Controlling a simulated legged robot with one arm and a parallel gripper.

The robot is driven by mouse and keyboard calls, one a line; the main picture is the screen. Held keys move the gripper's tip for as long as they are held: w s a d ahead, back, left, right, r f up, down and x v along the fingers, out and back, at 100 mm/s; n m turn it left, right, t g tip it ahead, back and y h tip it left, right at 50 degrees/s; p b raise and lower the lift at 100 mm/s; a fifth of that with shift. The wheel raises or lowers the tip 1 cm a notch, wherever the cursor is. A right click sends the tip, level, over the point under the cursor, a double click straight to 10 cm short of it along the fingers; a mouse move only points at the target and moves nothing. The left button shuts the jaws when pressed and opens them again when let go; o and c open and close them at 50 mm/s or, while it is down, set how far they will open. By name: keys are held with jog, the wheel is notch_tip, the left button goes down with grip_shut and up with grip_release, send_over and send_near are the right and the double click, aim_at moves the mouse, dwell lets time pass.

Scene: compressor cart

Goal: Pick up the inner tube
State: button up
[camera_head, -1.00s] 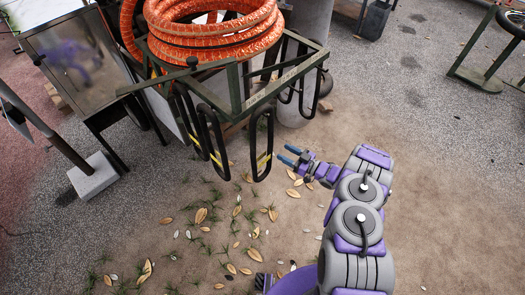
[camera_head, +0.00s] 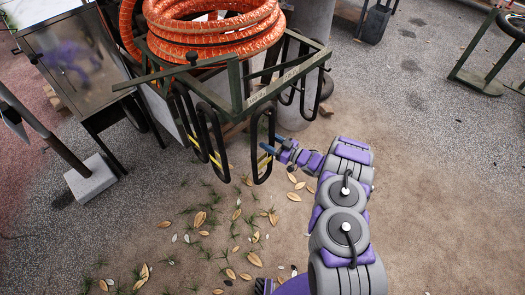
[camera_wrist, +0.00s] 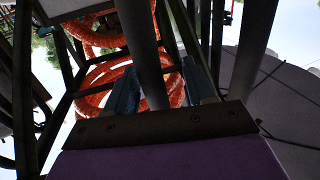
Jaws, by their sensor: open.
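Several black inner tubes hang as long narrow loops from the front edge of a green metal rack. The nearest inner tube (camera_head: 254,140) hangs at the right of the front group, with a yellow mark low on it. My gripper (camera_head: 271,145) is at its right strand, at about mid-height, with blue fingers apart. In the wrist view the open fingers of my gripper (camera_wrist: 161,85) stand either side of a dark strand of inner tube (camera_wrist: 144,50). Whether the fingers touch it, I cannot tell.
The green rack (camera_head: 236,88) holds a coil of orange hose (camera_head: 215,38) above the tubes. More black loops hang on its right side. A metal cabinet (camera_head: 72,55) and a post on a concrete block (camera_head: 92,178) stand left. Leaf-strewn ground in front is open.

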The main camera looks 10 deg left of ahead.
aim_at(273, 138)
jog(key=shift+c, duration=0.3)
jog(key=shift+d, duration=0.1)
grip_shut()
jog(key=shift+r, duration=0.5)
jog(key=r+p, duration=0.2)
jog(key=r, duration=0.1)
jog(key=shift+s+d, duration=0.15)
jog(key=shift+s, duration=0.25)
jog(key=s+d+r+p, duration=0.1)
jog(key=s+d+p, duration=0.2)
jog(key=s, duration=1.1)
jog(key=shift+d, duration=1.1)
jog(key=shift+s, duration=0.1)
